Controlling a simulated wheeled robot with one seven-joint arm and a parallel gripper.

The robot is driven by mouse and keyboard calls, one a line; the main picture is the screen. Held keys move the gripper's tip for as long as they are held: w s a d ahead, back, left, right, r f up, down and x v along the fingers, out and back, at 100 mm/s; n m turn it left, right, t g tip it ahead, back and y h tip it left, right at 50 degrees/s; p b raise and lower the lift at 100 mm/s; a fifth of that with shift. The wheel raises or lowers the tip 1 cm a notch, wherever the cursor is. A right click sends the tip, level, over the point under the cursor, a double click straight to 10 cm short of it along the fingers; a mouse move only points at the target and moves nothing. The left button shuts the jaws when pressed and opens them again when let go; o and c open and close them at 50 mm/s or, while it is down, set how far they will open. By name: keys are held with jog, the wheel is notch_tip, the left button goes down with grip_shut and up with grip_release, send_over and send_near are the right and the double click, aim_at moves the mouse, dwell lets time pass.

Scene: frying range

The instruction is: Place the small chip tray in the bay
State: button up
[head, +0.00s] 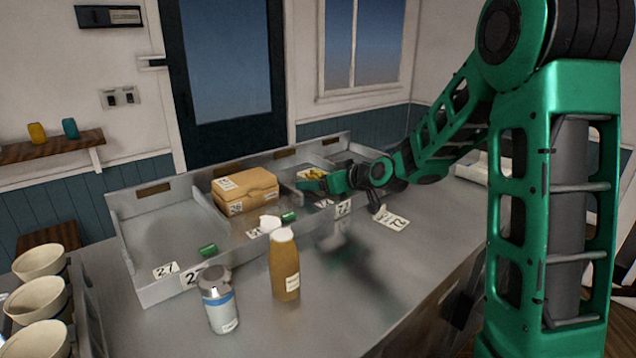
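A grey metal rack (143,242) on the counter is split by low walls into bays. The left bay (175,232) is empty apart from what lies at its front edge. The middle bay holds a brown carton (246,188) with a label. Small yellow pieces, perhaps chips (313,173), show in the right part of the rack, just behind my gripper; the tray under them is mostly hidden. My gripper (308,186) reaches in from the right over that part. I cannot tell whether its fingers are open or hold anything.
A brown bottle (284,268) and a silver canister (219,303) stand in front of the rack. Green cylinders (208,250) and number cards (165,270) lie along its front. Another card (390,220) lies on the counter. Several bowls (40,300) stand at left. The counter's front right is clear.

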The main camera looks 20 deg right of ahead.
jog(key=v, duration=1.2)
